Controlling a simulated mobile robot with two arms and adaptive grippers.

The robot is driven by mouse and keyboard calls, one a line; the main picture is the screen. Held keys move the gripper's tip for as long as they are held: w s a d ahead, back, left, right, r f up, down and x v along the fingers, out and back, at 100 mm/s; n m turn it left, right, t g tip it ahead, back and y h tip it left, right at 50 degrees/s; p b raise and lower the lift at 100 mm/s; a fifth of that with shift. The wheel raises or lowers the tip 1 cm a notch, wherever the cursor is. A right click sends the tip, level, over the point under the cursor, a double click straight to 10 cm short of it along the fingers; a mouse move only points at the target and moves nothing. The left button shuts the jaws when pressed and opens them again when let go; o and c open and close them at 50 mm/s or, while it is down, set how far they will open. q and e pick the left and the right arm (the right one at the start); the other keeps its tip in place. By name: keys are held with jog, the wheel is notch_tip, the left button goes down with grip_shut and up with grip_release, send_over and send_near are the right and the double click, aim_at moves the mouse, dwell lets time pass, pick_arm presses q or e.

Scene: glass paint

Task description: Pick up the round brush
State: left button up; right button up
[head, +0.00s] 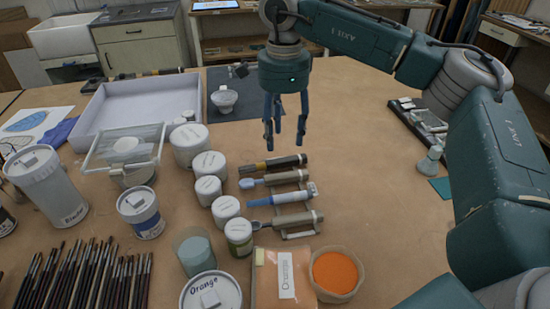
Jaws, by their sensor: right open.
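My right gripper (284,140) hangs down over the table with its fingers spread, open and empty. Below it, several handled tools lie side by side on a small rack (300,234). The farthest has a dark handle (272,163), close under the fingertips. Nearer are a grey-brown tool with a bluish head (273,180), a blue tool (282,195) and a spoon-like tool (286,221). I cannot tell for sure which tool is the round brush. Many thin dark-handled brushes (85,275) stand or lie at the lower left. My left gripper is out of view.
White-lidded jars (190,145) line the rack's left side. A white tray (100,110) and a dark mat with a white bowl (223,100) lie behind. A bowl of orange powder (336,273) is in front. The brown table (370,170) is clear right of the rack.

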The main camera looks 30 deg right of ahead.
aim_at(281, 161)
jog(key=f, duration=0.2)
jog(key=f+p, duration=0.1)
jog(key=f, duration=0.1)
jog(key=f+p, duration=0.1)
jog(key=f, duration=0.2)
jog(key=shift+w+d, duration=0.15)
jog(key=shift+w, duration=0.1)
jog(key=shift+f, duration=0.65)
grip_shut()
jog(key=shift+r, duration=0.15)
jog(key=shift+w+r, duration=0.1)
jog(key=shift+r, duration=0.45)
notch_tip(281, 161, up, 19)
jog(key=b, duration=0.2)
